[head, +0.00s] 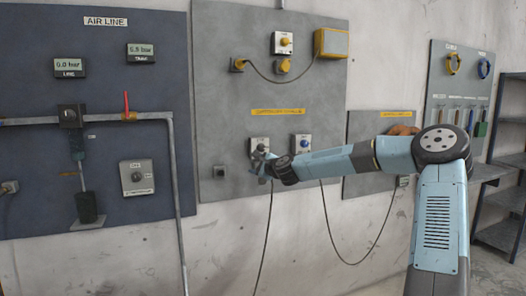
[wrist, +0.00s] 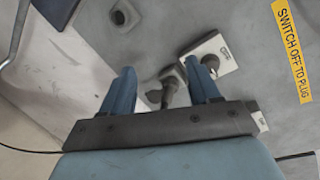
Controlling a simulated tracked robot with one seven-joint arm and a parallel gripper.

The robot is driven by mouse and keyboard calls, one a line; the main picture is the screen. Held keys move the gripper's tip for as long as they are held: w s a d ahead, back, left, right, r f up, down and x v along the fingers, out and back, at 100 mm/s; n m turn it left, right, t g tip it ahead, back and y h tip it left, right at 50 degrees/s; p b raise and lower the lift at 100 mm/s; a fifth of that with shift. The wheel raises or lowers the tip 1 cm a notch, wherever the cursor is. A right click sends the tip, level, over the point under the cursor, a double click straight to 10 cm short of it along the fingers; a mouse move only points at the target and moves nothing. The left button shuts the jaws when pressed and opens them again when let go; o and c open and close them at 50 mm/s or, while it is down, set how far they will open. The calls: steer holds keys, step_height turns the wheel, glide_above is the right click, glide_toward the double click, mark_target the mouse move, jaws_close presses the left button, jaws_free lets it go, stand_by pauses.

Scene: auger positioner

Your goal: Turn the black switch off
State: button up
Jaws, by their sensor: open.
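The black switch is a dark knob on a pale plate; its box (head: 260,143) is on the grey middle panel in the head view. In the wrist view the black knob (wrist: 210,63) is just beyond the tip of my right finger. My gripper (head: 261,165) is open, just below that box in the head view. In the wrist view my gripper (wrist: 161,80) has its blue fingers spread, with a dark plug (wrist: 167,92) and its socket (wrist: 173,75) seen between them. Contact cannot be told. The knob's setting is too small to read.
A blue-knobbed switch box (head: 301,143) is to the right of the black one. An empty-looking grey socket (head: 219,171) is to the left. A yellow label (wrist: 292,50) reads "SWITCH OFF TO PLUG". A cable (head: 266,230) hangs below my gripper. The air-line panel (head: 95,185) stands farther left.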

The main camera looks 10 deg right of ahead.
mark_target(262, 149)
steer(key=w+d+r+m+t+h, duration=0.25)
steer(key=d+m, duration=0.25)
steer(key=d, duration=0.4)
steer(key=shift+g, duration=0.25)
steer(key=w+a, duration=0.1)
steer(key=w, duration=0.3)
steer(key=w+a, duration=0.1)
steer(key=w, duration=0.8)
steer(key=shift+w+a+r, duration=0.1)
steer(key=shift+w+a, duration=0.2)
steer(key=shift+a, duration=0.1)
steer(key=c, duration=1)
